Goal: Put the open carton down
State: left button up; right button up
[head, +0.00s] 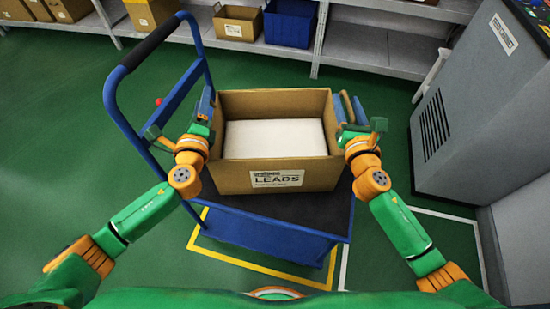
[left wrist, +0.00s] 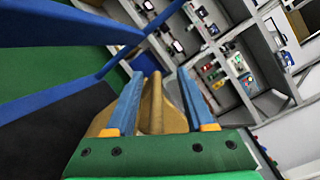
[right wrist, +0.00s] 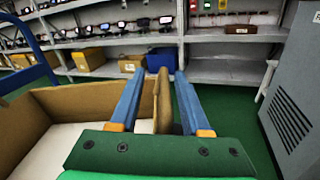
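The open carton (head: 273,177) is brown, has a "LEADS" label on its near side and holds a white block (head: 275,138). It is upright over the dark deck of the blue cart (head: 283,222) and appears to rest on it; its underside is hidden. My left gripper (head: 205,105) is at the carton's left wall, which shows between its spread fingers in the left wrist view (left wrist: 160,75). My right gripper (head: 350,107) straddles the right wall, with gaps beside the cardboard in the right wrist view (right wrist: 160,75). Both grippers look open around the walls.
The cart's push handle (head: 150,42) rises at the left. A grey shelf (head: 370,50) at the back holds a blue bin (head: 290,24) and a small carton (head: 237,24). A grey cabinet (head: 480,110) stands at the right. Green floor is clear at the left.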

pick_arm(q)
jog(key=shift+a, duration=0.1)
pick_arm(e)
jog(key=shift+d, duration=0.1)
pick_arm(q)
jog(key=s, duration=1.2)
jog(key=shift+d, duration=0.35)
pick_arm(e)
jog(key=s, duration=1.2)
jog(key=shift+d, duration=0.35)
